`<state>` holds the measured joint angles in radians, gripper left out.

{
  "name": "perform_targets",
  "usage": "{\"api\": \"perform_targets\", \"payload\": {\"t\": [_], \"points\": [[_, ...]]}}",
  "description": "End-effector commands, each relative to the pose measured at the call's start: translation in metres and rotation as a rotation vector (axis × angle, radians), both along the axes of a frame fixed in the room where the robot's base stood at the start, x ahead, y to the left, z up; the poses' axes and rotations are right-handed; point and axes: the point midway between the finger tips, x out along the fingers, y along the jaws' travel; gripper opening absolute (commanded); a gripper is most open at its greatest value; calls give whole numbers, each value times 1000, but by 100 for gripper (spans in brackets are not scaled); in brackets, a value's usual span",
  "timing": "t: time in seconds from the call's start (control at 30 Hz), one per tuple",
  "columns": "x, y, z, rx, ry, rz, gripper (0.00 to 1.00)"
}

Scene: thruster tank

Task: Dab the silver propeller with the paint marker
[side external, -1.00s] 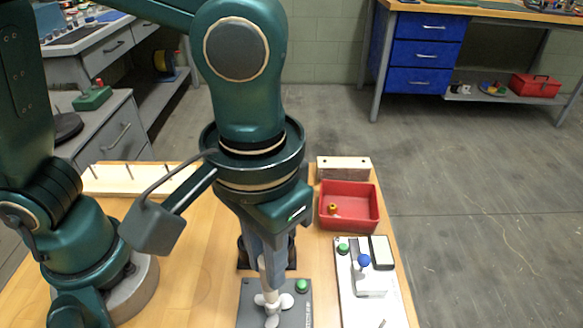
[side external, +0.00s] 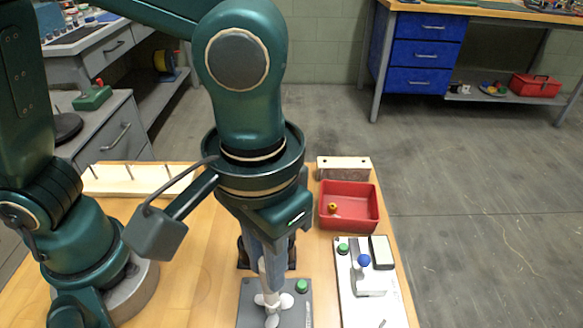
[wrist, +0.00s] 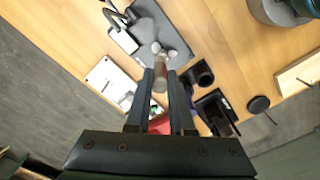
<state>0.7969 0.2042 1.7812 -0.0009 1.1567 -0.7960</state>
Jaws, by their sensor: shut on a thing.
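The silver propeller (side external: 271,300) stands on a dark grey plate (side external: 247,312) near the front edge of the picture. It also shows in the wrist view (wrist: 180,55), just beyond my fingertips, on its plate (wrist: 150,22). My gripper (side external: 268,285) points down over the propeller and is shut on a slim marker (wrist: 160,68), whose end shows between the fingers in the wrist view. The marker tip is close to the propeller. I cannot tell whether it touches, as the fingers and the marker overlap it.
To the right are a white panel with a blue-knobbed lever (side external: 364,262) and a red bin (side external: 348,222) holding a small yellow part. A wooden block (side external: 343,168) stands behind the bin. Bare table lies to the left.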

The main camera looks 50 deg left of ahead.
Motion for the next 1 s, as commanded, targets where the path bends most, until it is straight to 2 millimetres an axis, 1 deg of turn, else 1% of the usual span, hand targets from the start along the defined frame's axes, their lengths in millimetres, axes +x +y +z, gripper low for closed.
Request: {"api": "perform_targets", "payload": {"t": [1.0], "points": [[0, 0, -5, 0, 0, 0, 0]]}}
